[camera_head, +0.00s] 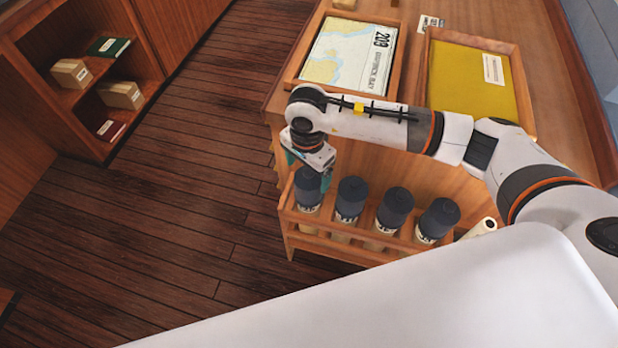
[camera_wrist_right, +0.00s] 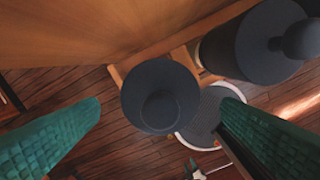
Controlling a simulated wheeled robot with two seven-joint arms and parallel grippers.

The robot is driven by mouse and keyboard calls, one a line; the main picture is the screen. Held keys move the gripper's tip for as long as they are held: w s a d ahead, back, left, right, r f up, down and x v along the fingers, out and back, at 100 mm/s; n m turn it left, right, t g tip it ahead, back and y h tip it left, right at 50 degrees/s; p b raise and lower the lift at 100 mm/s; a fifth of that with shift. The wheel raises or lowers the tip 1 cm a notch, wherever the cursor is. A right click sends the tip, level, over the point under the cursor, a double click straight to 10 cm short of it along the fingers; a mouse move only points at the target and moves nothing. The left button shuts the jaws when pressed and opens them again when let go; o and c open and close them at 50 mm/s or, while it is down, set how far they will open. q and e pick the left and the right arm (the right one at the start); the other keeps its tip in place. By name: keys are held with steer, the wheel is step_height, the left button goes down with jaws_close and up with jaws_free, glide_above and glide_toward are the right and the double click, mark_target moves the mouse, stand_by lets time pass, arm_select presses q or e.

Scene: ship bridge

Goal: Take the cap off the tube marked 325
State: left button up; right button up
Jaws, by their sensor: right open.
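Several tubes with dark grey caps stand in a wooden rack (camera_head: 300,236). Their caps show from the leftmost (camera_head: 308,189) through the second (camera_head: 351,193) and third (camera_head: 397,203) to the fourth (camera_head: 440,216). The tube labels are too small or hidden to read, so I cannot tell which is 325. My right gripper (camera_head: 309,168) is at the leftmost cap, pointing down. In the right wrist view its green fingers are spread wide, with a dark knobbed cap (camera_wrist_right: 159,90) between them, clear of both. A neighbouring cap (camera_wrist_right: 268,45) is close by. My left gripper is not in view.
A pale uncapped-looking roll or tube (camera_head: 482,227) lies at the rack's right end. Behind the rack, the wooden desk holds a chart tray (camera_head: 291,70) and a tray with a yellow folder (camera_head: 470,82). A shelf (camera_head: 75,98) stands at left; floor between is clear.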

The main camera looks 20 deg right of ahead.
mark_target(307, 178)
step_height(307, 178, down, 5)
steer(key=shift+s+r+p, duration=0.1)
steer(key=shift+p, duration=0.5)
steer(key=shift+f, duration=0.5)
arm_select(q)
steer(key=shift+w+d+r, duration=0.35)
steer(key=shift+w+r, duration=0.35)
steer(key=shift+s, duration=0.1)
arm_select(e)
steer(key=c, duration=1.1)
steer(key=shift+o, duration=0.2)
steer(key=shift+r, duration=0.1)
